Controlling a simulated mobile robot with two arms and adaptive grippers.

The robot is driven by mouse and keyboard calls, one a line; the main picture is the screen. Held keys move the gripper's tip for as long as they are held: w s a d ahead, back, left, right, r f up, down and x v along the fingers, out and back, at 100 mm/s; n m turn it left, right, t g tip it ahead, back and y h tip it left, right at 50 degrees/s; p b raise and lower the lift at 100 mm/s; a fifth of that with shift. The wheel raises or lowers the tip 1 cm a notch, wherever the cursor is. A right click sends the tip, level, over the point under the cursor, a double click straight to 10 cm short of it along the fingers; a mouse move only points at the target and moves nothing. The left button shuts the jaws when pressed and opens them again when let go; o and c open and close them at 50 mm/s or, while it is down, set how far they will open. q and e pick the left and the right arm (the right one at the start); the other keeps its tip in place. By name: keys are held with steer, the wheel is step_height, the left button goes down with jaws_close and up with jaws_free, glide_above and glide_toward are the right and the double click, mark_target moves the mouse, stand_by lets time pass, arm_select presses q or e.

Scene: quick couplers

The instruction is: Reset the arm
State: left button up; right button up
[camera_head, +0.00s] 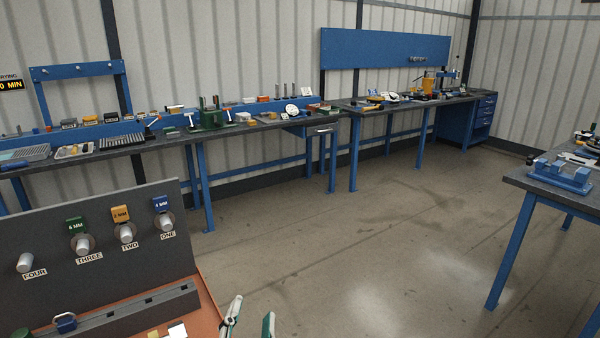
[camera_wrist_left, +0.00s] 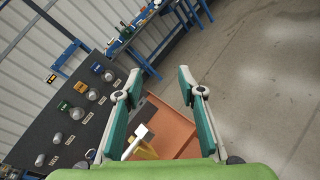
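My left gripper (camera_head: 254,306) is at the bottom edge of the head view, right of the orange work surface (camera_head: 208,318). In the left wrist view its fingers (camera_wrist_left: 160,70) stand wide apart with nothing gripped. The dark panel (camera_head: 120,204) carries silver couplers labelled FOUR (camera_head: 25,262), THREE (camera_head: 83,244), TWO (camera_head: 126,233) and ONE (camera_head: 165,221). A green tag (camera_head: 75,225), a yellow tag (camera_head: 121,214) and a blue tag (camera_head: 160,203) hang above THREE, TWO and ONE. No tag shows above FOUR. My right gripper is not in view.
A grey rail (camera_head: 120,312) lies before the panel. A white-and-yellow piece (camera_wrist_left: 140,140) shows beyond my left gripper's base in the wrist view. Cluttered benches line the back wall. A blue-legged table (camera_head: 530,200) stands at right. The middle floor (camera_head: 340,250) is clear.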

arm_select(q)
steer(key=s+d+r+m+t+h, duration=0.1)
steer(key=s+r+m+t+h, duration=0.2)
steer(key=r+m, duration=0.4)
steer(key=s+d+r+m+t+h, duration=0.1)
steer(key=r+m+t+h, duration=0.35)
steer(key=r, duration=0.35)
steer(key=s+d+f+m+g+h, duration=0.3)
steer(key=d+f+m+g+h, duration=0.55)
steer(key=m, duration=0.85)
step_height(320, 180, down, 14)
steer(key=s+a+m+g+y, duration=0.1)
steer(key=m+g+y, duration=0.2)
steer(key=g+y, duration=0.15)
steer(key=s+a+f+g+y, duration=0.4)
steer(key=s+a+f+y, duration=0.15)
steer(key=a+f, duration=0.5)
steer(key=s+a+f+g+y, duration=0.45)
steer(key=s+a+f, duration=0.25)
steer(key=a+f, duration=0.35)
step_height(320, 180, down, 26)
steer(key=s+r, duration=0.1)
steer(key=s+a+f+g, duration=0.1)
steer(key=s+a+f, duration=0.2)
steer(key=s+f, duration=1.3)
steer(key=shift+s+f+g+y, duration=0.35)
steer(key=shift+s+y, duration=0.1)
steer(key=shift+s, duration=0.15)
